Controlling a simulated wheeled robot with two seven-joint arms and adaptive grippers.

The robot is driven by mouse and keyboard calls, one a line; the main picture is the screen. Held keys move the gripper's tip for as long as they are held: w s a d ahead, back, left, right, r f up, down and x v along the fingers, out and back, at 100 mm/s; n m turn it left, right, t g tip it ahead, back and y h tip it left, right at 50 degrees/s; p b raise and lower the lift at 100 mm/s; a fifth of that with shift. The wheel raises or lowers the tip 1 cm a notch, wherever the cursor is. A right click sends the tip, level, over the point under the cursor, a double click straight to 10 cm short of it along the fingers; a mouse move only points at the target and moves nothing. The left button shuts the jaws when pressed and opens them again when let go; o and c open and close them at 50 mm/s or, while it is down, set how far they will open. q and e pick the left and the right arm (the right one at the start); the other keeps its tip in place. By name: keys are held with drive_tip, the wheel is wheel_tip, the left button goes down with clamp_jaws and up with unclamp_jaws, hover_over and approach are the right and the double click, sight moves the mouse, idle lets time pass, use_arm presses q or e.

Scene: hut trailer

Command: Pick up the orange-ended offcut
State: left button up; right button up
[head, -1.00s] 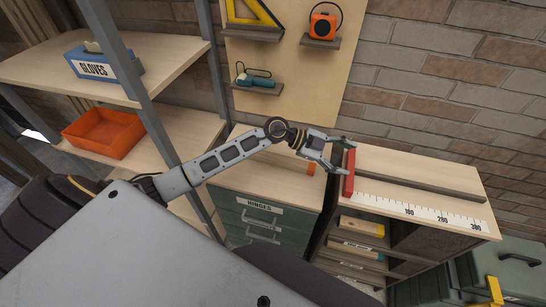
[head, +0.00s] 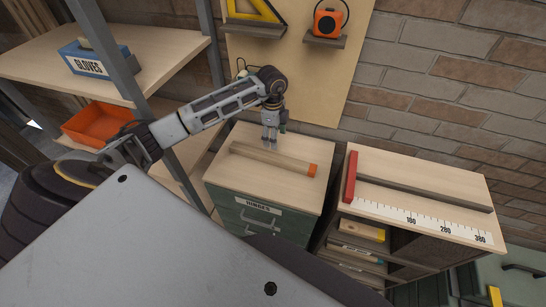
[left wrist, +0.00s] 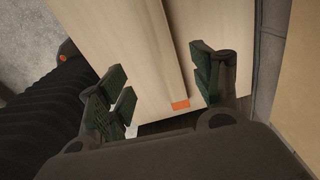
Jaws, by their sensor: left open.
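The offcut (head: 268,158) is a long pale wooden bar with an orange right end. It lies on top of the green drawer cabinet. My left gripper (head: 270,145) points down above the cabinet top, at about the middle of the bar's length in the head view. It is open and empty. In the left wrist view the offcut (left wrist: 150,40) runs between the two spread finger sides, and its orange end shows near the lower middle. The gap between fingertips and bar is hard to judge. My right gripper is not in view.
The bench (head: 410,180) to the right carries a red stop (head: 350,177), a grey fence and a scale. The shelf unit (head: 160,48) at left holds a gloves box (head: 95,58) and an orange bin (head: 98,122). A pegboard (head: 300,80) stands behind the cabinet.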

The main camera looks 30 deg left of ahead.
use_arm(q)
drive_tip(key=shift+a+r+y, duration=0.2)
drive_tip(key=shift+a+y, duration=0.1)
drive_tip(key=shift+a, duration=0.35)
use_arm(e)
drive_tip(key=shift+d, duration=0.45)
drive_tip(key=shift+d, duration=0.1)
use_arm(q)
drive_tip(key=b, duration=0.3)
hover_over(272, 156)
drive_tip(key=shift+s+d+f, duration=0.1)
drive_tip(key=shift+f, duration=2.8)
drive_tip(key=shift+f+b, duration=0.85)
drive_tip(key=shift+f, duration=0.55)
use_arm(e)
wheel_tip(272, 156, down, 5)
